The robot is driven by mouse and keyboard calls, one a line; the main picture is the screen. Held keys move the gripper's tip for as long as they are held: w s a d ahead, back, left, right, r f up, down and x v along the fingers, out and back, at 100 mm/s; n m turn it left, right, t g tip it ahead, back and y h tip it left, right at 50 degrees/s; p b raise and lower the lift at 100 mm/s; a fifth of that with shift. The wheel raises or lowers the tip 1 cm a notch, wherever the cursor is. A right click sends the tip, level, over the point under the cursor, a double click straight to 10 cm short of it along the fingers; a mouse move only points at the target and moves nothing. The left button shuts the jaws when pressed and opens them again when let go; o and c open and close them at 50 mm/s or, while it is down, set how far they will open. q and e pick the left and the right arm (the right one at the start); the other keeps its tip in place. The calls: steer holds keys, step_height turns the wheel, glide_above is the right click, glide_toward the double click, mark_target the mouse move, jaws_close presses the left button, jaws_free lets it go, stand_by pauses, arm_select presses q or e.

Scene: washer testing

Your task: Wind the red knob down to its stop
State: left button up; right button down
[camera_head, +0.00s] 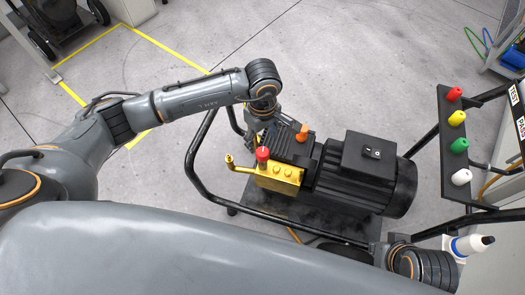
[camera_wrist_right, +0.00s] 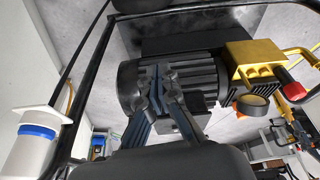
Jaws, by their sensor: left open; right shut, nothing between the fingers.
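The red knob (camera_head: 262,154) stands on the yellow pump block (camera_head: 284,180) of the black motor unit. It also shows at the right of the right wrist view (camera_wrist_right: 294,90). My left gripper (camera_head: 258,134) points down just behind the knob in the head view; its jaws are open, and I cannot tell whether they touch it. My right gripper (camera_wrist_right: 155,72) is shut and empty in front of the black ribbed motor (camera_wrist_right: 200,82), well away from the knob. In the head view its fingers are hidden.
An orange cap (camera_head: 303,132) stands close beside my left gripper. A black tubular frame (camera_head: 196,165) surrounds the motor (camera_head: 356,172). At right are a rack with coloured nozzles (camera_head: 457,118) and a white bottle (camera_head: 468,245).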

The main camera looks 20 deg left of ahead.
mark_target(263, 152)
arm_select(q)
step_height(263, 152, down, 6)
steer(key=shift+r+b, duration=0.15)
steer(key=shift+b, duration=0.3)
steer(key=shift+f, duration=1.1)
arm_select(e)
steer(key=w, duration=0.1)
steer(key=w+a+t, duration=0.1)
steer(key=w, duration=0.1)
steer(key=shift+w+f+t, duration=0.1)
steer(key=shift+f+t, duration=0.1)
steer(key=shift+t, duration=0.1)
arm_select(q)
steer(key=c, duration=1.2)
steer(key=shift+o, duration=0.2)
